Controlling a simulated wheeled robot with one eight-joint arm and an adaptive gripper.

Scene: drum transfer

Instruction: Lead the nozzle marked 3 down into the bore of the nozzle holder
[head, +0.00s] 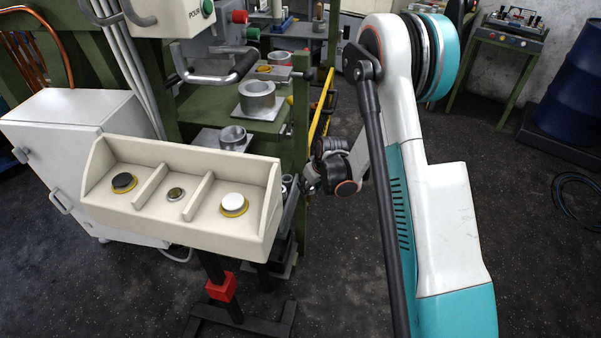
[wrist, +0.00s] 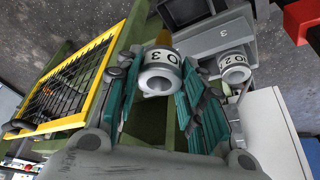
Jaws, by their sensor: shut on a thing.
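The nozzle marked 03 (wrist: 161,73) is a pale ring with black figures in the wrist view. My gripper (wrist: 162,88) is shut on it, with a teal-padded finger on each side. In the head view my gripper (head: 318,178) is small and dark, right of the cream tray, and the nozzle in it cannot be made out. A large grey ring (head: 257,97) stands on the green press table, and a smaller grey ring (head: 232,136) sits on a plate lower down. I cannot tell which one is the nozzle holder. No bore shows below the held nozzle.
A nozzle marked 02 (wrist: 235,68) sits at a grey rack (wrist: 208,45) labelled 3, right of my gripper. A yellow-framed mesh guard (wrist: 72,82) is on the left. Open floor lies to the right.

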